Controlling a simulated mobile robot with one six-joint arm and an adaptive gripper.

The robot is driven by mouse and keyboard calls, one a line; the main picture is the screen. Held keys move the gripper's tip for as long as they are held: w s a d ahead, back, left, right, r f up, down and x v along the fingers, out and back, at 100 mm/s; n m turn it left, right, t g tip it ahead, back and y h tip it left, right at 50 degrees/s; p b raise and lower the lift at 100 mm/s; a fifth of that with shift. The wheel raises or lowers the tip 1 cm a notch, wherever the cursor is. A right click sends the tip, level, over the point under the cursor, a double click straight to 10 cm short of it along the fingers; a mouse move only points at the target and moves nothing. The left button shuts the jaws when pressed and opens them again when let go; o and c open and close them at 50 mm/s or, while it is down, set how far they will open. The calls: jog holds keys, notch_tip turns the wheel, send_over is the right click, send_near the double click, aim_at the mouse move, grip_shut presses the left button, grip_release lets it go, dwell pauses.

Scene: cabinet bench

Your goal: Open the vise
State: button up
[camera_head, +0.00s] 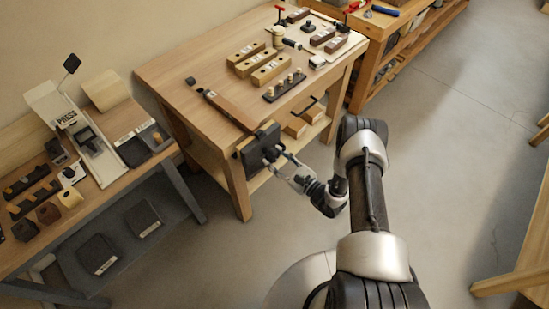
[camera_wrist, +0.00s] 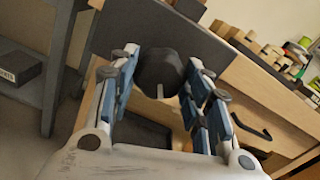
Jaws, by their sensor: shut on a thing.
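The vise is at the near corner of the wooden workbench, with a dark square front plate (camera_head: 253,155) facing me. In the wrist view this grey plate (camera_wrist: 112,34) fills the top, and a black round knob (camera_wrist: 157,66) stands out from it. A short light pin shows below the knob. My gripper (camera_head: 274,154) is at the front of the plate. In the wrist view its two blue-padded fingers (camera_wrist: 163,60) are on either side of the knob, shut on it. How firmly the pads touch the knob is hard to see.
The workbench top (camera_head: 180,70) carries wooden blocks (camera_head: 270,69), a dark peg rack (camera_head: 285,87) and small tools. A lower shelf under it holds wooden blocks. A side bench (camera_head: 90,200) with a press stands left. The floor (camera_head: 435,140) to the right is clear.

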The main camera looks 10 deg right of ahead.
jog(key=shift+n, duration=1.4)
jog(key=n, duration=0.4)
jog(key=shift+s, duration=0.1)
jog(key=o, duration=0.9)
jog(key=v, duration=0.7)
jog(key=shift+d, duration=0.1)
